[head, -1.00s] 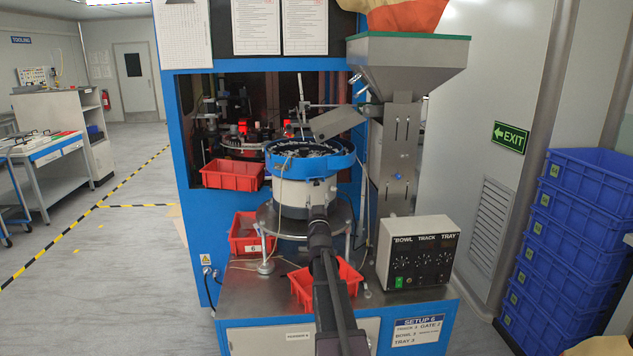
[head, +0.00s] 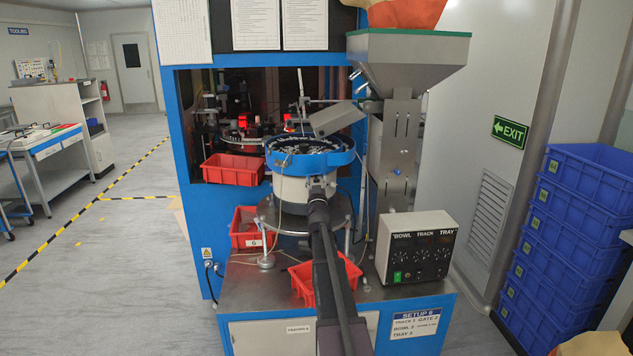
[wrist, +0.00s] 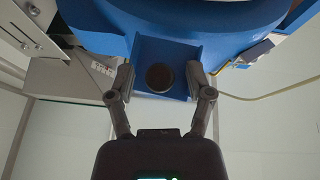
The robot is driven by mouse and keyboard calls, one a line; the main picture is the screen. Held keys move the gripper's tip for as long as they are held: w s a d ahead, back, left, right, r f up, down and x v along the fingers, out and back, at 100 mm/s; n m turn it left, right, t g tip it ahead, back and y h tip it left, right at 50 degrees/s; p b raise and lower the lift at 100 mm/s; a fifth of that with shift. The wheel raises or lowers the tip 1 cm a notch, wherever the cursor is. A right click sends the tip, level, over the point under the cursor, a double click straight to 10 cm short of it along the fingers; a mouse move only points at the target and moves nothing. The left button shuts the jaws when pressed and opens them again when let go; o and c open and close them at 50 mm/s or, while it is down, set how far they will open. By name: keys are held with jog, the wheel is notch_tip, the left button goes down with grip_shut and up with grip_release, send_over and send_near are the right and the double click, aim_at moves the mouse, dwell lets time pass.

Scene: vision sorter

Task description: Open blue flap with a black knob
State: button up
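The blue flap (wrist: 165,48) is a flat blue panel with raised side edges, low on the blue bowl's side in the wrist view. Its round black knob (wrist: 160,77) sits near the flap's lower edge. My gripper (wrist: 160,84) is open, with one finger on each side of the knob. There is a gap between each finger and the knob. In the head view my arm reaches up in front of the blue bowl feeder (head: 310,158). My arm hides the fingers, and I cannot make out the flap or knob there.
The control box (head: 416,248) stands right of my arm. Red bins (head: 233,170) are at the left, with another red bin (head: 300,283) beside my arm. A thin cable (wrist: 268,94) runs right of the flap. Blue crates (head: 570,230) are stacked at the far right.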

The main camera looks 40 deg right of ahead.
grip_shut()
